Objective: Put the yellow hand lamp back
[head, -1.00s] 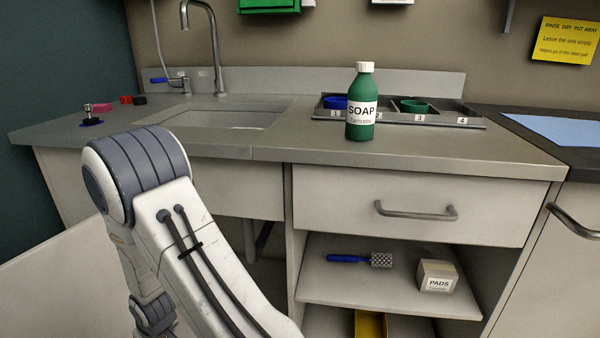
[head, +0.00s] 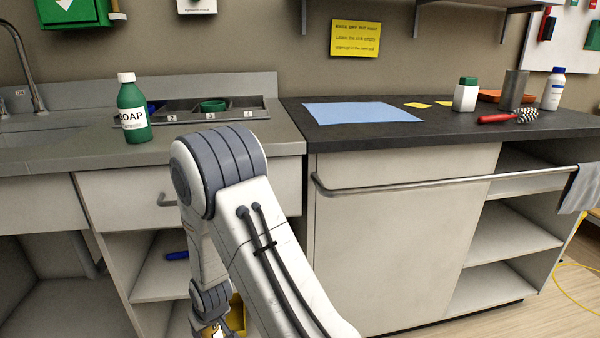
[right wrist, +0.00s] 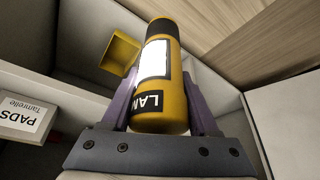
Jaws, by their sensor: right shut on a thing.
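The yellow hand lamp (right wrist: 175,105) is a yellow cylinder with black bands and a white label, part of its lettering showing. It fills the middle of the right wrist view. My right gripper (right wrist: 160,78) is shut on it, one finger on each side. In the head view my right arm hides most of the lower shelf, and the gripper is mostly below the frame. My left gripper is out of view.
A box of pads (right wrist: 22,118) is on a shelf at left in the wrist view. A green soap bottle (head: 132,108) stands on the counter by the numbered tray (head: 230,117). A long rail (head: 400,190) crosses the right-hand cabinet front. Wooden floor lies at right.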

